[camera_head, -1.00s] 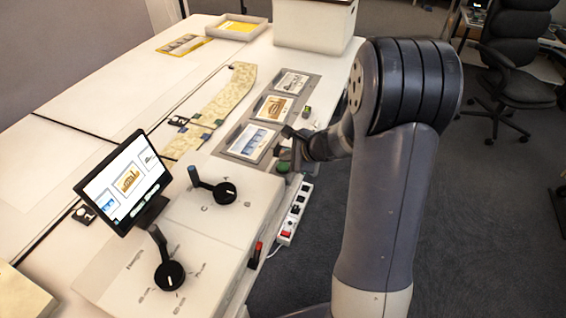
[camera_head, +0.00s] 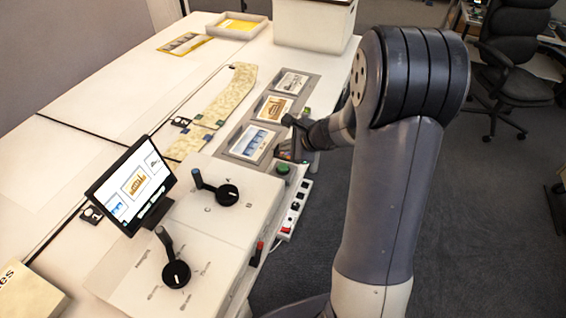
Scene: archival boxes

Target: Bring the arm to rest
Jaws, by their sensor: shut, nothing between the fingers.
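My arm rises at the right of the head view and bends over at the top, with its forearm reaching left toward the table edge. My gripper (camera_head: 294,138) is at the end of it, dark and small in the picture, near the right edge of the framed picture cards. It appears shut and holds nothing that I can see. A green round button (camera_head: 283,169) shows just below it on the control panel. The fingertips are small and partly merged with the dark wrist.
A white panel (camera_head: 215,225) carries two black knobs with levers. A tablet screen (camera_head: 131,185) stands at its left. Picture cards (camera_head: 251,142) lie in a grey tray. A power strip (camera_head: 293,212) runs along the table edge. A large box (camera_head: 313,28) stands behind. An office chair (camera_head: 515,60) is at right.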

